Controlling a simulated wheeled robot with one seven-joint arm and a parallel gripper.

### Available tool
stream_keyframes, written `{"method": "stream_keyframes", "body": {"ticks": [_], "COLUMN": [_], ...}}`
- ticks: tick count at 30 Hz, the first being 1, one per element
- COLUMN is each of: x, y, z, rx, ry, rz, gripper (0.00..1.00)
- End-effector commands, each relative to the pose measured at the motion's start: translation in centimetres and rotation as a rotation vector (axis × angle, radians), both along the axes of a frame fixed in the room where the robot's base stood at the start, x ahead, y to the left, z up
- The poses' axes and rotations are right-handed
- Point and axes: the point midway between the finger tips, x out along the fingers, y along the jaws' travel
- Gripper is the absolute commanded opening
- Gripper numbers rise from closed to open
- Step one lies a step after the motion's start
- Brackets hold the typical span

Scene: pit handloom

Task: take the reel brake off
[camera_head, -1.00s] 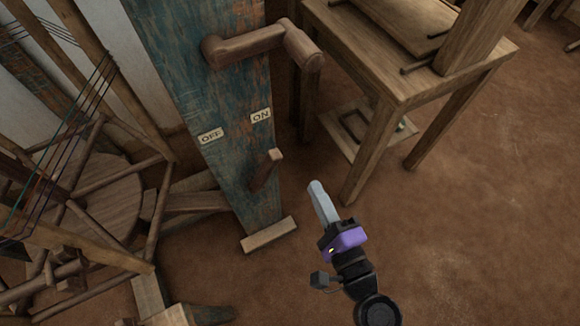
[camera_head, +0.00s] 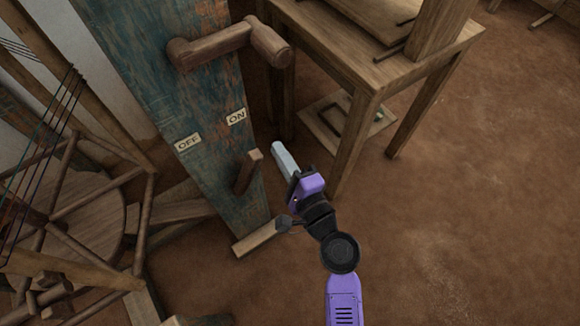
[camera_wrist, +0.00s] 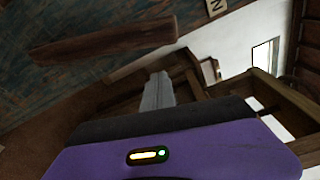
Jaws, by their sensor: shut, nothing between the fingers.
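The reel brake appears to be the short wooden lever (camera_head: 248,171) on the blue-green worn post (camera_head: 205,100). The lever leans up toward the right, with its upper end below the ON label (camera_head: 236,117). The OFF label (camera_head: 187,142) is to the left of ON. My gripper (camera_head: 280,150) is shut and empty, just right of the lever and apart from it in the head view. In the wrist view the lever (camera_wrist: 105,42) lies across the upper left, beyond and left of my shut fingers (camera_wrist: 157,90).
A larger wooden crank handle (camera_head: 225,42) juts from the post above the labels. A wooden table (camera_head: 345,65) stands close behind and right of my gripper. The wooden reel (camera_head: 85,215) stands at the left. Brown floor at the lower right is clear.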

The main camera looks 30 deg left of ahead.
Motion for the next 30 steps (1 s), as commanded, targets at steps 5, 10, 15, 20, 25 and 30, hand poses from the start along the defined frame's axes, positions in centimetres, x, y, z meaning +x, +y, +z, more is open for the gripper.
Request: {"method": "stream_keyframes", "body": {"ticks": [5,10,15,20,25,30], "x": [-2.5,-3.6,-3.9,-3.9,-4.0,-4.7], "y": [0.2,0.4,0.4,0.4,0.5,0.8], "z": [0.6,0.9,0.9,0.9,0.9,1.1], "rx": [0.001,0.001,0.001,0.001,-0.001,-0.019], "ry": [0.003,0.002,0.002,0.002,-0.004,-0.045], "rz": [0.001,-0.001,-0.001,-0.001,0.000,0.002], "gripper": [0.00,0.00,0.00,0.00,0.00,0.00]}}
